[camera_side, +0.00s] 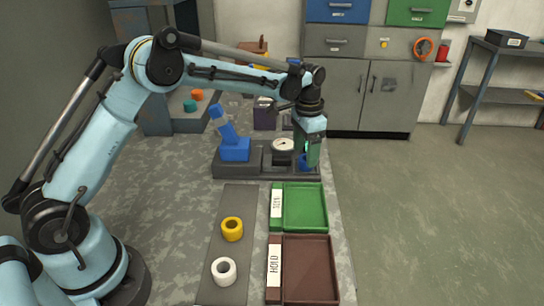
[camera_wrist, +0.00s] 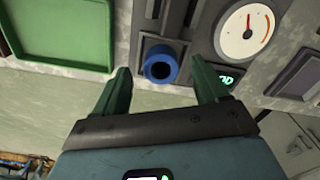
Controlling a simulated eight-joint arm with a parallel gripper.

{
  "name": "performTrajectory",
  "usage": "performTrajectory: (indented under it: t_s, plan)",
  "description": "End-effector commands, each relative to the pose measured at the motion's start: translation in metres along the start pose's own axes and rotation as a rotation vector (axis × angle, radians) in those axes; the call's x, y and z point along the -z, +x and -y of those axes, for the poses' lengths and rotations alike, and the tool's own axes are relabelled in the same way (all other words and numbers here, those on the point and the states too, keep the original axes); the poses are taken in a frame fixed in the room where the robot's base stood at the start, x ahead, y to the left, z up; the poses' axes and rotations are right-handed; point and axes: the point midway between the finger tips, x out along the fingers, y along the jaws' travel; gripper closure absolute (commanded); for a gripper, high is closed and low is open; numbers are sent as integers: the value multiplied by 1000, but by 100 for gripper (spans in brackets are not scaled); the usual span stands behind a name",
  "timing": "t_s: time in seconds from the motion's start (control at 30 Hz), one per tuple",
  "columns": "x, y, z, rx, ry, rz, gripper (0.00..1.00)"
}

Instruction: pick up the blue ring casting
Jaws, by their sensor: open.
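The blue ring casting (camera_wrist: 161,64) sits on a dark grey fixture beside the dial gauge, its open bore facing the wrist camera. In the side view the ring (camera_side: 303,163) shows at the fixture's right end, partly hidden by my gripper. My gripper (camera_side: 313,158) points down there with its green fingers. In the wrist view my gripper (camera_wrist: 159,72) is open, with one finger on each side of the ring. I see gaps between the fingers and the ring, so it is not gripped.
The dial gauge (camera_side: 283,145) and a blue tilted device (camera_side: 235,149) stand on the fixture close left. A green tray (camera_side: 323,208) and a brown HOLD tray (camera_side: 330,270) lie in front. Yellow (camera_side: 232,229) and white (camera_side: 224,271) rings rest on a grey strip.

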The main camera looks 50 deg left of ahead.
Motion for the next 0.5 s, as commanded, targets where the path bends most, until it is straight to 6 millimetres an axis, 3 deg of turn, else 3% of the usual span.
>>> performTrajectory:
  t_s: [0.13, 0.4, 0.5]
  plan:
    - [0, 16, 0, 0, 0, 0, 27]
    - [0, 20, 0, 0, 0, 0, 27]
    - [0, 20, 0, 0, 0, 0, 39]
